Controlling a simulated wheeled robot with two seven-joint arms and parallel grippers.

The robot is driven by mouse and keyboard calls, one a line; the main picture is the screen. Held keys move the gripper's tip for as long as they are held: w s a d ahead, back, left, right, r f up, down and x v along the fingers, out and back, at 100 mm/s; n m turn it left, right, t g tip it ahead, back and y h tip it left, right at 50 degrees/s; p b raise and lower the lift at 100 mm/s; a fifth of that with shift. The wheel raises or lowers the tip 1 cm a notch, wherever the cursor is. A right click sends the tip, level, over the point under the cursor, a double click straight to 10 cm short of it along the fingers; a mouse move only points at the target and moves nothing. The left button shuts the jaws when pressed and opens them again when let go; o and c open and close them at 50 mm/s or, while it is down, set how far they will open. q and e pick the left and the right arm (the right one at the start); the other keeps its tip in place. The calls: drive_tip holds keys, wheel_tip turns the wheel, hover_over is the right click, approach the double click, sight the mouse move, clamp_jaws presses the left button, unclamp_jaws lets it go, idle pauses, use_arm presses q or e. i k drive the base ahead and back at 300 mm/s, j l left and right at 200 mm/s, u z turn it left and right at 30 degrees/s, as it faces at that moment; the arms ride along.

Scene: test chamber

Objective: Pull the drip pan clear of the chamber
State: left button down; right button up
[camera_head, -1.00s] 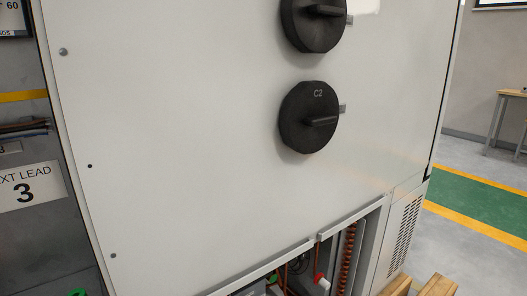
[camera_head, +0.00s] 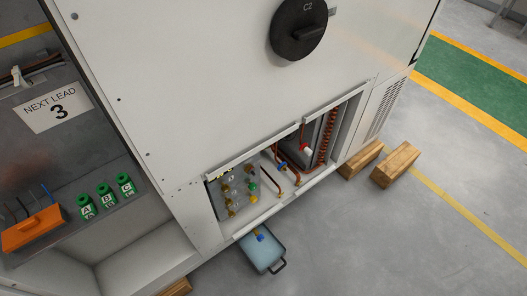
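The drip pan (camera_head: 265,262) is a shallow grey-blue tray on the floor. It lies at the foot of the chamber (camera_head: 185,95), below the open service bay. A dark handle (camera_head: 279,267) is on its near right end. Its far end is close to the chamber's lower edge, and I cannot tell how much of it is hidden under the chamber. Neither of my grippers is in view.
The open bay holds copper pipes (camera_head: 323,140) and several valves (camera_head: 240,190). Two wooden blocks (camera_head: 395,165) (camera_head: 361,160) lie on the floor at the right. Floor at the lower right is clear.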

sight(262, 255)
drive_tip(key=k+l+u, duration=0.1)
drive_tip(key=k, duration=0.35)
drive_tip(key=k+l+u, duration=0.1)
drive_tip(key=k+l, duration=0.2)
drive_tip(key=k, duration=0.15)
